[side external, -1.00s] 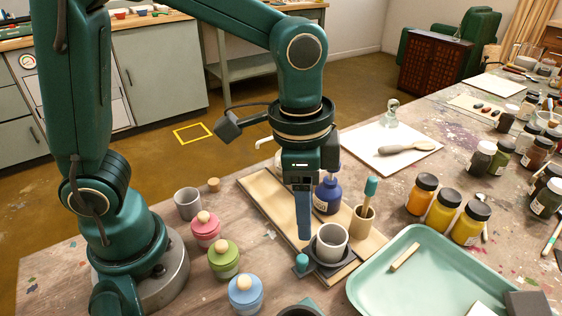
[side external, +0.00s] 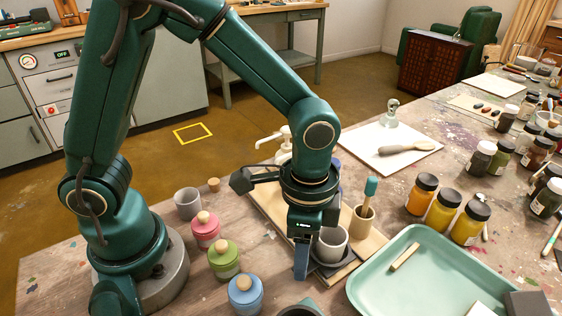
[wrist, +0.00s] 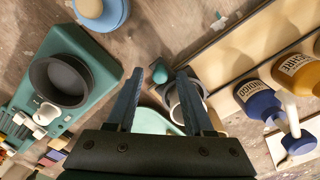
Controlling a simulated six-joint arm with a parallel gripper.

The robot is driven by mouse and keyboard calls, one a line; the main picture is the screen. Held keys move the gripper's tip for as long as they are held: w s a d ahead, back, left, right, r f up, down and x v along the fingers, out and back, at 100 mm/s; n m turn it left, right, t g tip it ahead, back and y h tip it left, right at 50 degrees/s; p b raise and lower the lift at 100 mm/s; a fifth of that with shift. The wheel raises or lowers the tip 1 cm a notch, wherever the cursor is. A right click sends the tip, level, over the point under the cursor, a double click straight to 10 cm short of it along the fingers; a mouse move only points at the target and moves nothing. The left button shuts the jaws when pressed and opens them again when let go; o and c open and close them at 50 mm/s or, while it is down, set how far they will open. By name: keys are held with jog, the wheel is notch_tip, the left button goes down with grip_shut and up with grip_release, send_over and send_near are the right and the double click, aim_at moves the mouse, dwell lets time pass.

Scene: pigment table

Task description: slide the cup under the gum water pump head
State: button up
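In the wrist view the cup (wrist: 172,97) shows partly behind the right finger, beside a teal knob (wrist: 160,72). My gripper (side external: 302,270) points down just left of the cup in the side view. The wrist view shows its fingers (wrist: 159,74) apart with nothing clearly held. A cream pump bottle with a white pump head (side external: 284,132) stands behind my wrist; its lower part is hidden.
A wooden cup with a teal-tipped tool (side external: 361,222) stands right of the pale cup. A green tray (side external: 440,285) lies at right. Pink (side external: 205,230), green (side external: 224,260) and blue (side external: 245,295) lidded pots and another grey cup (side external: 187,204) stand at left.

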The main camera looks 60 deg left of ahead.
grip_shut()
dwell(1.2)
